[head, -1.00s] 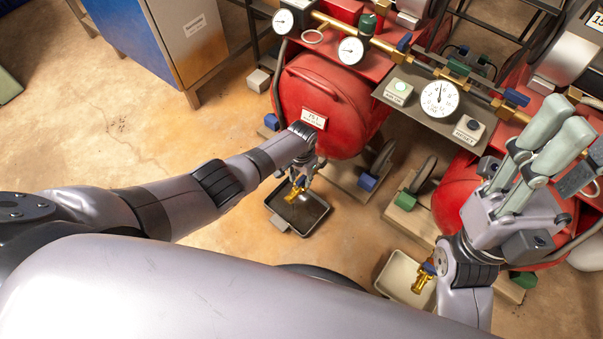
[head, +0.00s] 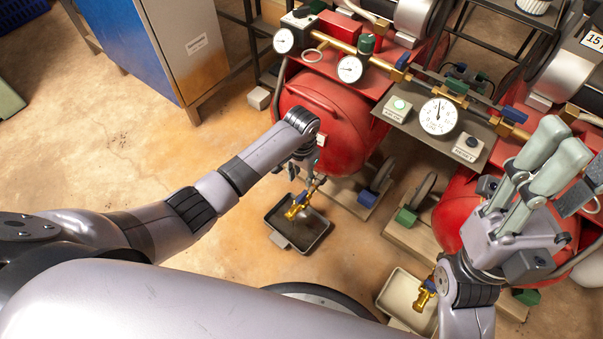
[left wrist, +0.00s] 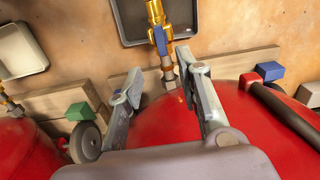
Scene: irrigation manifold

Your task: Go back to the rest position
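My left gripper (left wrist: 167,80) is open in the left wrist view, its fingers spread on both sides of the stem above a brass drain valve (left wrist: 154,12) with a blue handle (left wrist: 161,40). I see no contact. In the head view the left gripper (head: 309,178) points down in front of the red tank (head: 330,120), just above the same brass valve (head: 297,208). A dark tray (head: 318,237) lies below it. My right gripper (head: 575,180) is at the right, seemingly open and empty, with its fingers pointing up and right.
A second brass valve (head: 424,295) hangs over a pale tray (head: 402,293) beside my right arm. A blue cabinet (head: 130,40) stands at the back left. The left floor is clear.

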